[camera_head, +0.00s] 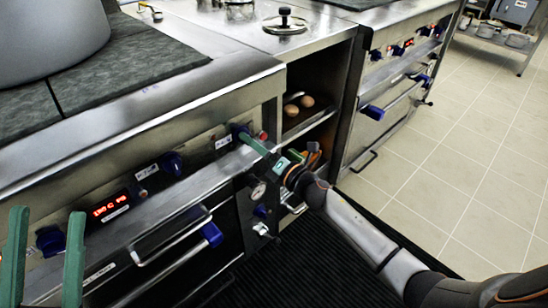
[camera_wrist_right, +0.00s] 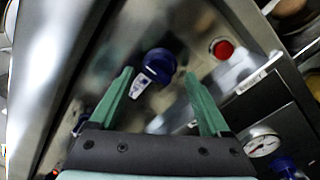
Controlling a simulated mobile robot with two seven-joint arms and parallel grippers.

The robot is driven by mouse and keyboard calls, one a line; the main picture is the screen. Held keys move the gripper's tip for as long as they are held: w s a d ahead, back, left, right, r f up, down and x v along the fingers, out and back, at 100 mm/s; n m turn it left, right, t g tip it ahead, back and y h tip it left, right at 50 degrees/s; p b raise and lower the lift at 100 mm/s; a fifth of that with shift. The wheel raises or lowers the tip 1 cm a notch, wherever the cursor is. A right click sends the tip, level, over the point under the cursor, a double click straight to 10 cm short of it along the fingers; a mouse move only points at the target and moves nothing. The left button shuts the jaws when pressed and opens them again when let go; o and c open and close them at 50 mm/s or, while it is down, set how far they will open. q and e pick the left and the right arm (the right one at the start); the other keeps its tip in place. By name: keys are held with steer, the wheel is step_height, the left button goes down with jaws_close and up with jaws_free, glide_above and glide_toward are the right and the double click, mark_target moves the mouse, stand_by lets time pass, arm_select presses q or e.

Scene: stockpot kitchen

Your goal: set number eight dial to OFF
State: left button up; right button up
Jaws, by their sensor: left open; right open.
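A blue dial (camera_wrist_right: 160,63) sits on the steel stove panel in the right wrist view, between the fingers of my right gripper (camera_wrist_right: 158,76) and a little beyond their tips. The gripper is open and empty. A small white label (camera_wrist_right: 141,85) beside the dial is too blurred to read. In the head view this dial (camera_head: 238,130) is at the right end of the panel, partly hidden by my right gripper (camera_head: 248,142). My left gripper (camera_head: 47,212) is open and empty in front of the panel at the lower left. I cannot read the dial's number or setting.
A red button (camera_wrist_right: 222,49) is right of the dial. Another blue dial (camera_head: 171,163) and a red display (camera_head: 111,207) lie further left on the panel. A blue-ended oven handle (camera_head: 212,234) and a gauge (camera_wrist_right: 262,144) are below. A large pot (camera_head: 45,35) stands on the stove.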

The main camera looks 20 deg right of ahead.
steer(key=p+v, duration=0.1)
steer(key=v, duration=0.9)
steer(key=shift+s, duration=0.25)
steer(key=shift+r, duration=0.1)
